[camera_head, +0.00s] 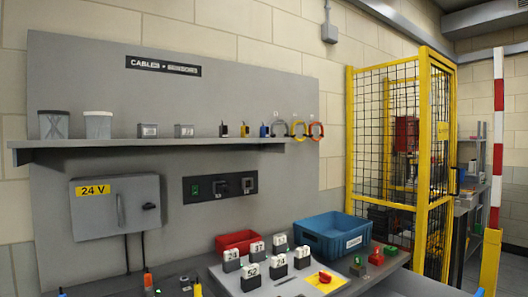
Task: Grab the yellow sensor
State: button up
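A small yellow and dark piece (244,130), which looks like the yellow sensor, stands upright on the grey wall shelf (150,143). A similar dark piece (223,130) stands to its left and a blue one (264,130) to its right, each with a small gap. Nothing hides the yellow piece. It is too small here to make out its details. My gripper is not in view.
Below are a 24 V cabinet (115,205) and a bench with numbered blocks, a red bin (237,241) and a blue bin (333,237). A yellow-framed cage (423,150) stands right.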

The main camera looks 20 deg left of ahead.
aim_at(245, 130)
jog(key=u, duration=0.15)
jog(key=i, duration=0.45)
jog(key=u, duration=0.85)
jog(key=i, duration=1)
jog(key=u, duration=0.4)
